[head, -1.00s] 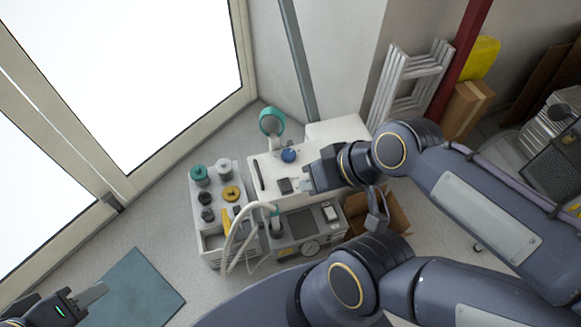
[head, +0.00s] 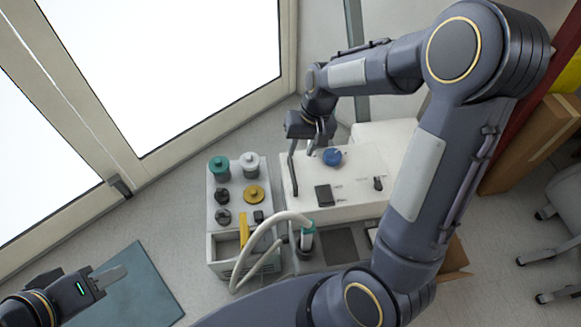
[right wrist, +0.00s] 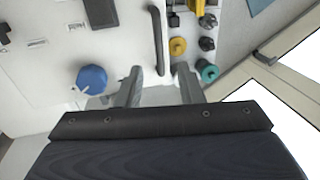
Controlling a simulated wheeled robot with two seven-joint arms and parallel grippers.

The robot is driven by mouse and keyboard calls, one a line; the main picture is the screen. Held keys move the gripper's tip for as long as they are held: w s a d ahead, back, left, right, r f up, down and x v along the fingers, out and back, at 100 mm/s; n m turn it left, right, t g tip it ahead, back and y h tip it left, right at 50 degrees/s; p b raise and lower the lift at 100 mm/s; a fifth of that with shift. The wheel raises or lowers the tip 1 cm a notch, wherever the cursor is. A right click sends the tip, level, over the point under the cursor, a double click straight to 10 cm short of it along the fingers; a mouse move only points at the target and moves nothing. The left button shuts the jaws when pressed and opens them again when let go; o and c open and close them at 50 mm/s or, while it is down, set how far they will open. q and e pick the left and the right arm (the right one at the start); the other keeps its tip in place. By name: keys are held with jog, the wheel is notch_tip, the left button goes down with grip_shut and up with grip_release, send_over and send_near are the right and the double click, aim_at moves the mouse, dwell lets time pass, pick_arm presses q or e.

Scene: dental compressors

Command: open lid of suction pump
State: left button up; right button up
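The suction pump is a white box (head: 350,185) in the middle of the head view. Its top carries a blue knob (head: 332,157), a dark rectangular block (head: 324,195) and a dark bar handle (head: 292,178) along the left edge. My right gripper (head: 308,148) is over the far left part of the top. In the right wrist view, its two fingers (right wrist: 158,86) are apart, with the near end of the handle (right wrist: 157,38) showing just beyond and between them; I cannot tell if they touch it. My left gripper (head: 108,279) is far left, away from the pump; its opening is unclear.
A grey tray unit (head: 222,245) with teal, black and yellow caps stands left of the pump. A white hose (head: 262,240) curves in front. A teal mat (head: 135,290) lies on the floor at left. A cardboard box (head: 455,258) is at right. Windows are behind left.

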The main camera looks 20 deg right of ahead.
aim_at(293, 171)
jog(key=b+x, duration=0.1)
jog(key=x, duration=0.3)
jog(key=b+x, duration=0.1)
jog(key=x, duration=0.4)
jog(key=shift+w+d, duration=0.1)
jog(key=shift+w, duration=0.15)
grip_shut()
